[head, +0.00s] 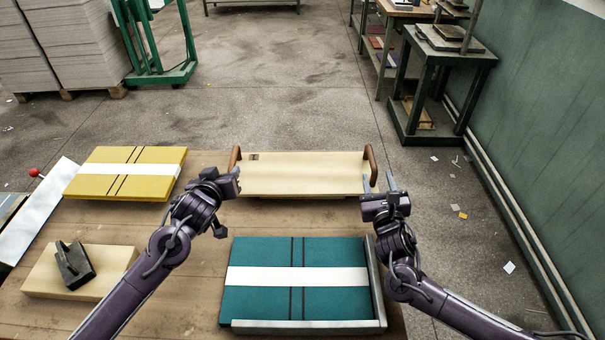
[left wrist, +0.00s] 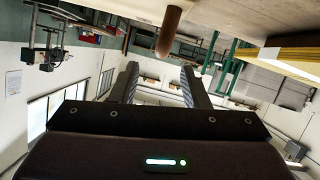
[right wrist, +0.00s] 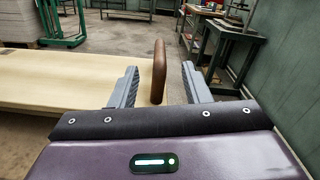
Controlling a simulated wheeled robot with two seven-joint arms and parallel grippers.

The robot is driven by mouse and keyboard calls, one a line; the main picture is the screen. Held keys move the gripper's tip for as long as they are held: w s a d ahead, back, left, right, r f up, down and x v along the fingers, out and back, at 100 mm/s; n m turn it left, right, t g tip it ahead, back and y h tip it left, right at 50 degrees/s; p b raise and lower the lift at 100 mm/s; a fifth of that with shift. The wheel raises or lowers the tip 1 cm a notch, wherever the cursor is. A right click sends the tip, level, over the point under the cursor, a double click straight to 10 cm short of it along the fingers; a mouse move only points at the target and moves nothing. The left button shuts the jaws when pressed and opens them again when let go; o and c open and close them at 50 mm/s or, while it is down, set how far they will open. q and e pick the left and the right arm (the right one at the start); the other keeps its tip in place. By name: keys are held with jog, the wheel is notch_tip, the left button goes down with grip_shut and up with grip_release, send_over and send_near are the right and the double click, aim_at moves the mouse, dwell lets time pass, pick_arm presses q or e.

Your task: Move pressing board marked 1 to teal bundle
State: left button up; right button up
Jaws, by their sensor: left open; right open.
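The pressing board (head: 305,178) is a pale wooden board with a brown handle at each end and a small dark mark near its back left corner; the numeral is too small to read. My left gripper (head: 237,181) is open beside the left handle (head: 235,155), which appears ahead of its fingers in the left wrist view (left wrist: 168,30). My right gripper (head: 379,182) is open near the right handle (head: 371,160); in the right wrist view this handle (right wrist: 158,72) appears between the fingertips. The teal bundle (head: 265,255), with a white band and two dark straps, lies in front of the board.
A grey L-shaped stop (head: 315,327) edges the teal bundle's front and right. A yellow bundle (head: 90,182) lies back left on the wooden table (head: 200,270). A pale board (head: 50,270) with a dark-handled block (head: 74,266) lies front left.

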aim_at(233, 164)
pick_arm(q)
jog(key=shift+w+f, duration=0.5)
jog(key=shift+f, duration=0.05)
pick_arm(e)
jog(key=shift+w+f, duration=0.5)
jog(key=shift+f, duration=0.1)
pick_arm(q)
jog(key=shift+s+r, duration=0.3)
pick_arm(e)
jog(key=shift+s+r, duration=0.3)
pick_arm(q)
jog(key=x, duration=0.8)
jog(key=shift+a+f, duration=0.1)
pick_arm(e)
jog(key=w, duration=0.8)
jog(key=shift+f, duration=0.1)
pick_arm(q)
grip_shut()
pick_arm(e)
grip_shut()
